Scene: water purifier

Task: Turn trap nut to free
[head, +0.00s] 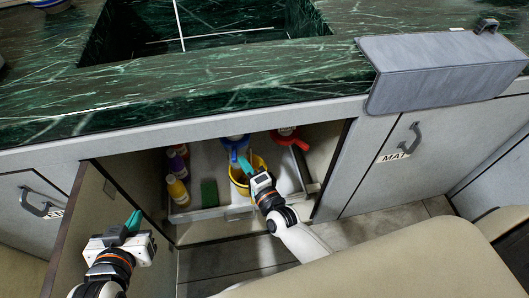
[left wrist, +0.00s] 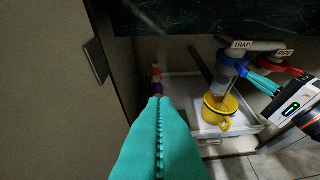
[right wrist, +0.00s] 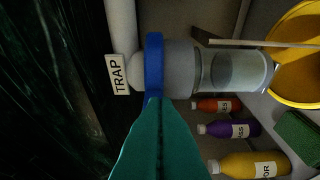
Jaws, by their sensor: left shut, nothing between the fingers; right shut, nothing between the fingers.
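The trap nut is a blue ring (right wrist: 154,65) around a grey pipe joint beside the TRAP label (right wrist: 117,74) in the right wrist view. It also shows in the left wrist view (left wrist: 234,62) and the head view (head: 234,142), under the counter. My right gripper (head: 244,163) is shut and empty inside the cabinet. Its fingertips (right wrist: 158,99) lie at the ring's edge; I cannot tell whether they touch. A clear trap cup (right wrist: 238,70) is attached beside the nut. My left gripper (head: 134,220) is shut and empty, outside near the open door.
A yellow bucket (head: 238,186) stands below the trap in a pull-out tray (head: 212,213). Bottles (head: 179,191) and a green sponge (head: 209,193) are at left. A red pipe nut (head: 290,138) is right of the trap. The open cabinet door (head: 88,220) bounds the left side.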

